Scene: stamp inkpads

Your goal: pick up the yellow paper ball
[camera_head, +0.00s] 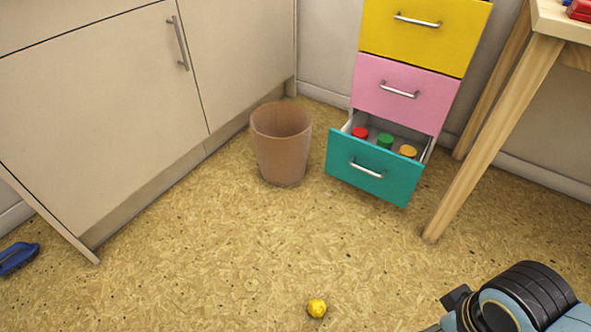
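The yellow paper ball (317,308) lies on the speckled tan floor near the bottom middle of the head view. It is small and crumpled, and nothing touches it. At the bottom right a blue and black part of my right arm shows, to the right of the ball and apart from it. Its gripper fingers are not visible. My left gripper is not in view.
A brown waste bin (283,150) stands by the beige cabinet (100,110). A teal drawer (372,176) is pulled open, with red, green and orange-topped items inside. A wooden table leg (490,140) stands right. A blue object (18,258) lies left. Floor around the ball is clear.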

